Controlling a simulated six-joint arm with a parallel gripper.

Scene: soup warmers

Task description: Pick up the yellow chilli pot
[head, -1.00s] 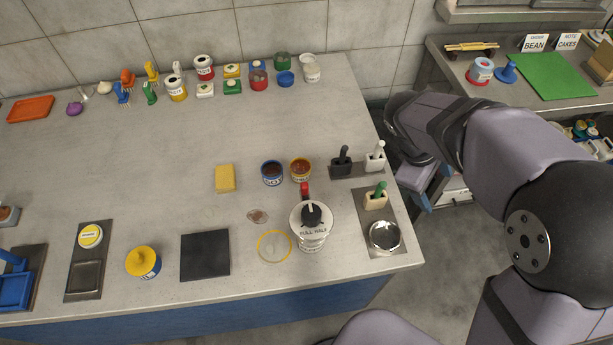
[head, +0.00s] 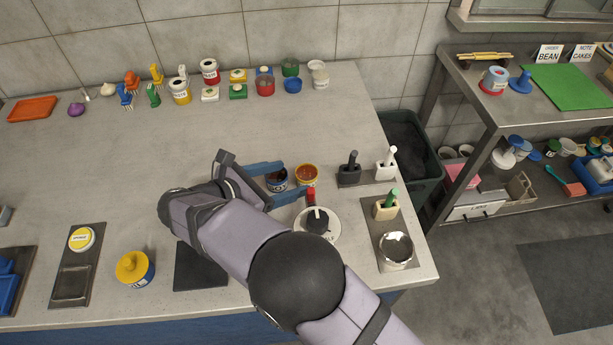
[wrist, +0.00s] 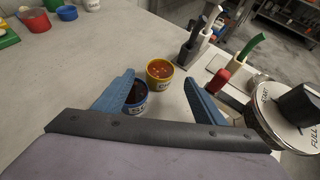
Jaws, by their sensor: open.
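The yellow chilli pot (head: 307,176) stands upright on the counter, with reddish contents and a light label band. It also shows in the wrist view (wrist: 159,72), just beyond and between my fingertips. A blue pot (head: 277,180) with dark contents stands close to its left; in the wrist view this blue pot (wrist: 136,99) is by my left finger, partly hidden behind it. My gripper (head: 277,181) is open, with blue fingers low over the counter on either side of the blue pot. The wrist view shows my gripper (wrist: 160,82) with nothing clamped between the fingers.
The warmer with a round white lid and black knob (head: 318,223) stands just in front of the pots, with a red handle close by. Dark-handled and white-handled tools in holders (head: 350,168) stand to the right. Clear counter (head: 200,130) lies behind and left.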

